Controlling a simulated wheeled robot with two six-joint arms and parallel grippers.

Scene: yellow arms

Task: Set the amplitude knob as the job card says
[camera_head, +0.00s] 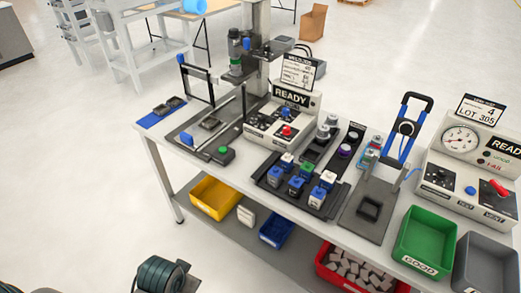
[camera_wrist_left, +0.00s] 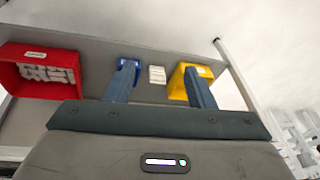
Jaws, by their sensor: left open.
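A control box (camera_head: 290,100) with a READY display stands mid-bench beside a column press. Its sloped front panel (camera_head: 275,125) carries small dark knobs and a red button (camera_head: 287,131); I cannot tell which is the amplitude knob or its setting. A white card (camera_head: 297,70) stands on the box, its print too small to read surely. My left gripper (camera_wrist_left: 160,67) shows in the left wrist view, its two blue fingers apart with nothing between them. It points towards the lower shelf and is away from the control box. My right gripper is not in view.
The press (camera_head: 240,62) stands beside the box. A dark tray (camera_head: 300,187) of several blocks lies in front. On the right are a gauge tester (camera_head: 462,140) with a LOT 305 card, a green bin (camera_head: 425,240) and a grey bin (camera_head: 485,265). The lower shelf holds a yellow bin (camera_head: 215,197).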

